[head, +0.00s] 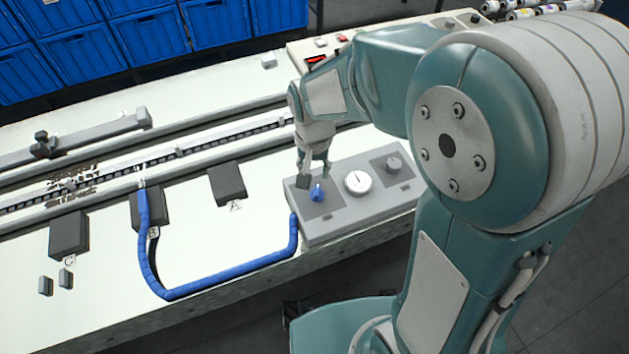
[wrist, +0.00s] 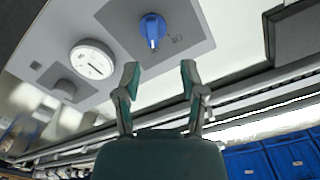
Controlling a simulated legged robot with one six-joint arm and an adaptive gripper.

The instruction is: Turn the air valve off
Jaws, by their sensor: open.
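The air valve is a blue knob (head: 317,193) on the left part of a grey panel box (head: 340,222). In the wrist view the blue knob (wrist: 153,30) sits on a darker square plate, its pointer bar roughly along the picture's vertical. Small marks beside it are too small to read. My gripper (head: 316,178) is right above the knob in the head view. In the wrist view my gripper (wrist: 160,75) is open and empty, its fingertips apart, with the knob beyond the gap between them. I see no clear contact.
A white round gauge (head: 358,182) and a grey knob (head: 393,163) are on the same box. A blue hose (head: 190,292) runs from the box's left side to a black block (head: 148,210). Blue bins (head: 90,50) stand behind the bench. The rails lie beyond the box.

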